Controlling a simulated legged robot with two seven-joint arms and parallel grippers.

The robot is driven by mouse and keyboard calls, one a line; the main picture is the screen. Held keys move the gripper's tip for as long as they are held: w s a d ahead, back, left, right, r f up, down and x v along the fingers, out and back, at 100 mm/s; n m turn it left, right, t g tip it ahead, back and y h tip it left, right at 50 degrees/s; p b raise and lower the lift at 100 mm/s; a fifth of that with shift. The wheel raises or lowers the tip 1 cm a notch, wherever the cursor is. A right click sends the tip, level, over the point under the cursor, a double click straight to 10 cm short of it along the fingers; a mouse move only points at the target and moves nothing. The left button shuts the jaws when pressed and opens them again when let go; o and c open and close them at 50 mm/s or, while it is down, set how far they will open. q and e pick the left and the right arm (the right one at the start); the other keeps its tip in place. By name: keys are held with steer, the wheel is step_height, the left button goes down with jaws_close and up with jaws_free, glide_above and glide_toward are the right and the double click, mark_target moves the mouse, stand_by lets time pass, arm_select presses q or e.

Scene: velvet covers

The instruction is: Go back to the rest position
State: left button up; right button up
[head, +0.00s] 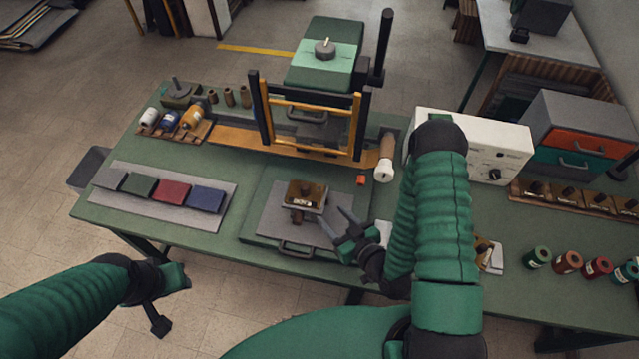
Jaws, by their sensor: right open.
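My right gripper (334,218) is open and empty, its fingers pointing at a small brass-coloured block (306,193) marked with letters. The block sits on a grey plate (268,222) on the green table, just left of and beyond the fingertips; a visible gap separates them. A brown handle-like piece shows at the block's front. My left gripper (164,298) is low at the left, over the floor in front of the table. I see nothing held in it, but its jaw opening is unclear. My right forearm hides part of the table's middle right.
The green table (125,212) holds a tray of coloured pads (160,198), spools (190,117), a yellow-black frame press (312,105), a white box (495,150) and several coloured rolls (568,262). Floor is clear at front left.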

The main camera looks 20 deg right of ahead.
step_height(320, 180, down, 6)
steer(key=w+d+f+n+g+h+b, duration=0.1)
steer(key=w+d+g+h+b, duration=0.15)
steer(key=g+b, duration=0.5)
steer(key=s+a+r+m+g+b, duration=0.2)
steer(key=s+r+b, duration=0.3)
steer(key=s, duration=0.5)
steer(key=shift+m+g+b, duration=0.5)
steer(key=shift+m+g, duration=0.1)
steer(key=shift+g, duration=0.25)
steer(key=shift+a, duration=0.35)
steer(key=shift+d, duration=0.1)
